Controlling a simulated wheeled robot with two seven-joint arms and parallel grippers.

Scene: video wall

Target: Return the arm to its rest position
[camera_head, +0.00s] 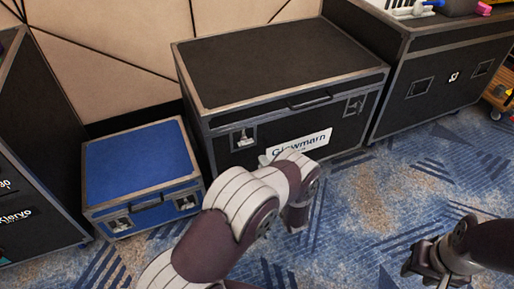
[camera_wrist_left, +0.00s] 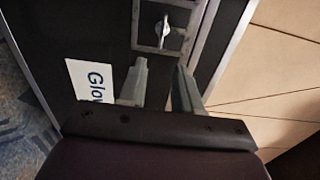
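My left arm (camera_head: 240,205) comes in from the bottom of the head view and reaches forward to the front of a large black case. Its gripper is mostly hidden behind the wrist in that view. In the left wrist view, the left gripper (camera_wrist_left: 160,85) shows two grey fingers with a gap between them and nothing held. The black case's front, with a white label and a metal latch, lies beyond the fingers; I cannot tell whether they touch it. My right gripper (camera_head: 435,268) is at the lower right of the head view, over the carpet; its finger gap is unclear.
The large black case (camera_head: 280,62) stands against a beige panelled wall. A smaller blue case (camera_head: 138,158) stands left of it, with a dark case (camera_head: 35,150) at the far left. Another black case (camera_head: 440,85) stands at right. Patterned blue carpet (camera_head: 380,200) is open in front.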

